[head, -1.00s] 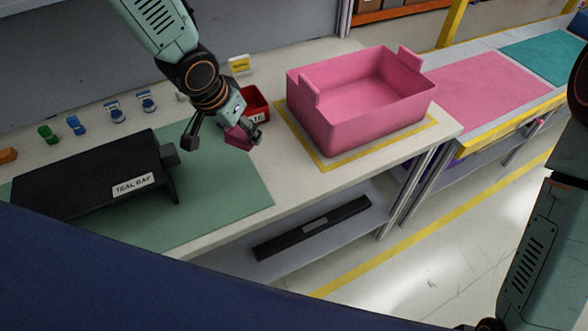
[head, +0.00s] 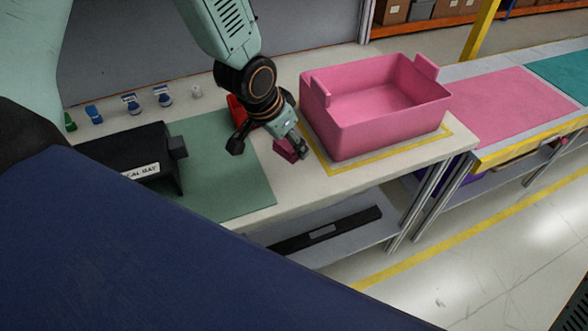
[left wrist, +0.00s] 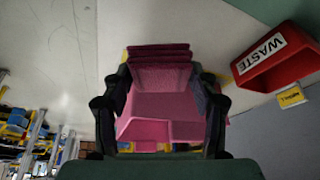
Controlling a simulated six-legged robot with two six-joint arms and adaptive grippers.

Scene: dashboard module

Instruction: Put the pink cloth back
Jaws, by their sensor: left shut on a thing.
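My left gripper (head: 288,143) is shut on the pink cloth (head: 286,153), just left of the pink bin (head: 392,122) and near its left front corner. The cloth looks like a small dark pink folded block in the head view. In the left wrist view the folded layers of the cloth (left wrist: 160,53) show between the dark fingers of my left gripper, and a lighter pink surface, apparently the bin (left wrist: 143,130), lies behind. The open bin stands upright inside a yellow taped outline, and its visible inside is empty. My right gripper is not in view.
A red box (head: 238,110) stands behind my left gripper; it reads WASTE in the left wrist view (left wrist: 275,62). Small blue and green items line the back. A pink mat (head: 515,103) lies at right.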

